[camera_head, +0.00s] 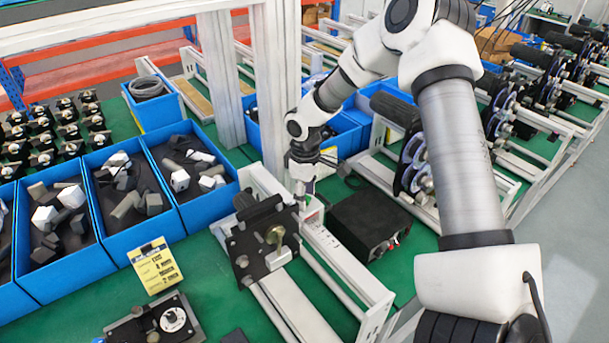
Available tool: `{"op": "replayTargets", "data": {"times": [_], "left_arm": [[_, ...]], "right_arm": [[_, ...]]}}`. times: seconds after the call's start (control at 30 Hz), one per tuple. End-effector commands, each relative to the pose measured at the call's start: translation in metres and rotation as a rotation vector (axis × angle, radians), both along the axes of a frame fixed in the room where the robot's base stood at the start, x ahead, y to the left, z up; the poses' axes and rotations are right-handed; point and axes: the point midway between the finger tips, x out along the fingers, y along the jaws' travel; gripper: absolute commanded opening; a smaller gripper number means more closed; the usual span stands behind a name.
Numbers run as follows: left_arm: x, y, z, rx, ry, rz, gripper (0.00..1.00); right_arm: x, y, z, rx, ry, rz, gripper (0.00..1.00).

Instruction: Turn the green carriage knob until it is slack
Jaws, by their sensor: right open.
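My right arm comes in from the right and its gripper (303,200) points down at the rail fixture in the middle. The gripper is small and partly hidden, and it is open. A small patch of green and red (313,212) shows just below and right of the fingertips; I cannot tell for sure whether this is the green carriage knob. The black carriage plate (243,242) sits across the pale rails (295,310), left of the gripper, with a brass-coloured round part (275,235) on it. I cannot see whether the fingers touch anything. My left gripper is not in view.
A black box (368,222) stands right of the rails. Blue bins (172,232) of grey and white blocks stand at left, with a yellow label card (156,266) in front. A black device with a dial (172,318) lies at the front. A pale upright post (279,90) rises behind the fixture.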

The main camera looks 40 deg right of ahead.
Motion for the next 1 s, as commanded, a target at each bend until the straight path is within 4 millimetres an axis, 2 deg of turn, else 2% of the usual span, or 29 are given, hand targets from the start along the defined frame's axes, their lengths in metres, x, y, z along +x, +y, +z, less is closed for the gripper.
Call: {"op": "replayTargets", "data": {"times": [0.1,0.27,0.6,0.7,1.0], "left_arm": [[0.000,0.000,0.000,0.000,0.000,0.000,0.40],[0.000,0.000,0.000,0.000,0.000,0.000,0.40],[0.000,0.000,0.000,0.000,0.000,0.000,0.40],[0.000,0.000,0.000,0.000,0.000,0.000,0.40],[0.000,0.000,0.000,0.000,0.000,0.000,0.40]], "right_arm": [[0.000,0.001,0.000,0.002,-0.002,-0.160,0.55],[0.001,0.002,0.000,0.002,-0.003,-0.300,0.55],[0.002,0.010,-0.001,0.001,-0.001,-1.008,0.55],[0.002,0.010,-0.001,0.001,-0.001,-1.085,0.55],[0.002,0.011,-0.001,0.000,0.000,-1.086,0.55]]}}
